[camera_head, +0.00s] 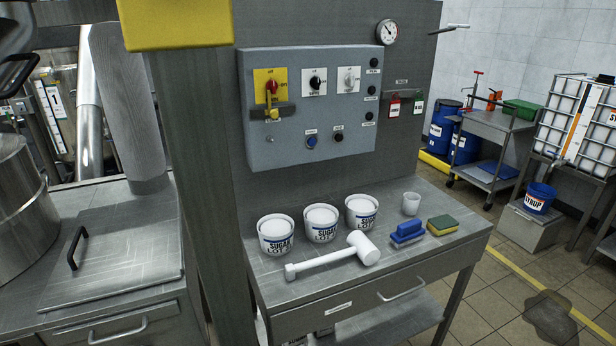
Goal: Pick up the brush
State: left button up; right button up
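A blue brush (407,234) lies on the steel worktable (330,280), near its right side. It has a raised blue grip on a blue block. It sits between a white mallet (335,256) on its left and a green and yellow sponge (442,225) on its right, apart from both. Neither of my grippers shows in the head view, and nothing holds the brush.
Three sugar tubs (321,223) and a small translucent cup (411,203) stand behind the mallet and brush. A grey control box (310,107) hangs above the table. A metal post (190,150) rises at the table's left. A dark puddle (550,317) lies on the floor at right.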

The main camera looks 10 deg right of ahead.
aim_at(407, 233)
jog(key=u, duration=1)
jog(key=z, duration=2.15)
